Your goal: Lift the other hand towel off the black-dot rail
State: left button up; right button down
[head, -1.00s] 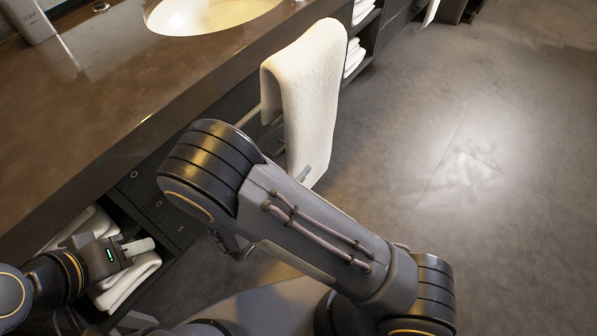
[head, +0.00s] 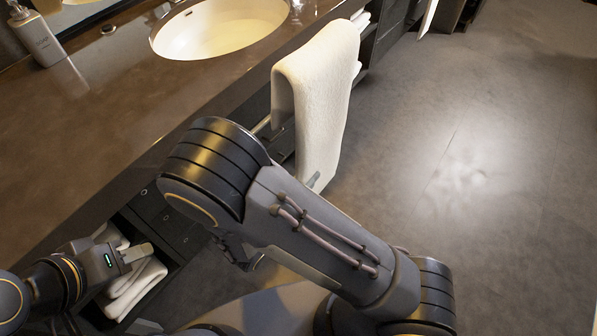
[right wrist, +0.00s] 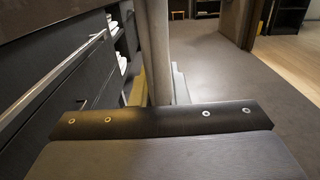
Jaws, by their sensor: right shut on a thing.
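A white hand towel (head: 325,90) hangs folded over a metal rail (head: 262,125) along the vanity front. The rail also shows in the right wrist view (right wrist: 52,82); no black dot can be made out on it. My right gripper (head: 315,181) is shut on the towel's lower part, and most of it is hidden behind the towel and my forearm. In the right wrist view the towel (right wrist: 155,45) stands edge-on between the fingers. My left gripper (head: 138,253) is beside the low open compartment at the left; its jaw opening cannot be made out.
The vanity counter (head: 150,100) with a sink (head: 215,28) and a soap bottle (head: 38,38) runs along the left. Folded white towels (head: 137,287) lie in the low compartment. The floor (head: 470,130) to the right is clear.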

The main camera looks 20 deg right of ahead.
jog(key=shift+s+d+b, duration=0.15)
jog(key=shift+s+d, duration=0.65)
jog(key=shift+s, duration=0.25)
jog(key=shift+s+d+b, duration=0.15)
jog(key=shift+s+d, duration=0.65)
jog(key=shift+s, duration=0.25)
